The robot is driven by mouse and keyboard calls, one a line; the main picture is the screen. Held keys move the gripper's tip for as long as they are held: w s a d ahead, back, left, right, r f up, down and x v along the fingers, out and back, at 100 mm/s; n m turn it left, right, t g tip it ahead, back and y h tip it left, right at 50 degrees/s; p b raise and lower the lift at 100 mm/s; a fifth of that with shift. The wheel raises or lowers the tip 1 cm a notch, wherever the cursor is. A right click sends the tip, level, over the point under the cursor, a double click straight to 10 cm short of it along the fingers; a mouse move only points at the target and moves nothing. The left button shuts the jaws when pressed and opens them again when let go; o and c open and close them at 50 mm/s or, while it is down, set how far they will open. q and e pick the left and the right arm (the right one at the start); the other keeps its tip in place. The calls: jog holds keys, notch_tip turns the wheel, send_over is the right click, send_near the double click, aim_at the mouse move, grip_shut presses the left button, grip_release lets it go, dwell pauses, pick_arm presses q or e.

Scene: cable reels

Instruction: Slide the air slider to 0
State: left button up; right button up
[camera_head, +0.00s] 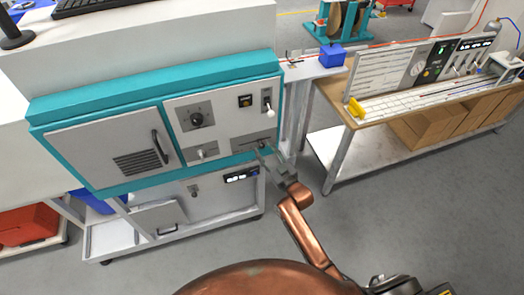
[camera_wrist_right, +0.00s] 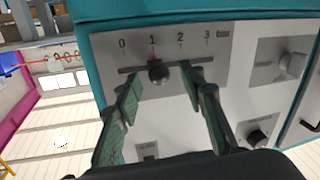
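The air slider's panel (camera_wrist_right: 220,75) has a scale marked 0, 1, 2, 3 and "bar". Its round dark knob (camera_wrist_right: 158,73) sits in the horizontal slot, close to the 1 mark. My right gripper (camera_wrist_right: 160,76) is open, with one green-grey finger on each side of the knob; gaps show on both sides. In the head view, my right gripper (camera_head: 268,155) reaches the lower right of the machine's front, where it partly hides the slider panel (camera_head: 243,146). My left gripper does not show.
The teal and white machine (camera_head: 150,80) carries a rotary dial (camera_head: 196,119), a lever switch (camera_head: 268,106) and a door with a dark handle (camera_head: 159,146). A workbench (camera_head: 338,100) with cardboard boxes (camera_head: 435,128) stands at the right. Grey floor (camera_head: 400,210) is open in front.

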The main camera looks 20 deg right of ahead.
jog(key=shift+w, duration=0.15)
grip_shut()
dwell(0.4)
